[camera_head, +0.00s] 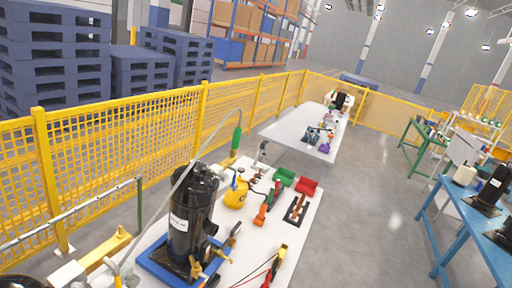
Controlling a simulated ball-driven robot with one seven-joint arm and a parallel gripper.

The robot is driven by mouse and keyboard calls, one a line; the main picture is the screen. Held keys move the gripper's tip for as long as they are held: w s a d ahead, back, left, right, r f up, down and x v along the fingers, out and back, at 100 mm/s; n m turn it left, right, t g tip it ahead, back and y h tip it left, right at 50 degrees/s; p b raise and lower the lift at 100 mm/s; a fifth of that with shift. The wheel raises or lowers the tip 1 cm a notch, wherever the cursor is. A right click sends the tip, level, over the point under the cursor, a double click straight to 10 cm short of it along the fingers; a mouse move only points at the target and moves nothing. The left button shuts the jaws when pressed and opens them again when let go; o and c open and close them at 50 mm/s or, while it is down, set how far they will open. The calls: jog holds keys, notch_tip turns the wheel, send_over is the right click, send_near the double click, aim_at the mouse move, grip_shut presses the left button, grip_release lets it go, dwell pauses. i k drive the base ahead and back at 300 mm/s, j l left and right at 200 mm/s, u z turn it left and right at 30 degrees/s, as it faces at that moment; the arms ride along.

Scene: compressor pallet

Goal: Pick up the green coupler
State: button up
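A green, slim, upright piece (237,138), which looks like the green coupler, is at the far left side of the near white table (250,262). I cannot tell whether the two are joined. My gripper does not show in this view, so its distance from the coupler cannot be seen.
A black compressor (188,222) stands on a blue tray (148,262) at the table's front left. A yellow bottle (236,195), a green bin (284,176), a red bin (306,187) and several tools share the table. Yellow fencing (110,168) runs behind. Open floor (365,215) lies right.

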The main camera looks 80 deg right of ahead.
aim_at(237, 135)
jog(key=z, duration=2.1)
jog(key=i+l+u, duration=0.15)
jog(key=u, duration=0.5)
jog(key=i+l+u, duration=0.15)
jog(key=l, duration=0.2)
jog(key=i+l+u, duration=0.15)
jog(key=l, duration=0.25)
jog(key=i+l+u, duration=0.15)
jog(key=l, duration=0.25)
jog(key=i+l+u, duration=0.15)
jog(key=l, duration=0.25)
jog(key=i+l, duration=0.1)
jog(key=l, duration=0.25)
jog(key=i+l, duration=0.15)
jog(key=l, duration=0.2)
jog(key=i+l, duration=0.1)
jog(key=l, duration=0.3)
jog(key=i+l, duration=0.1)
jog(key=l, duration=0.25)
jog(key=i+l, duration=0.1)
jog(key=l, duration=0.25)
jog(key=u, duration=0.05)
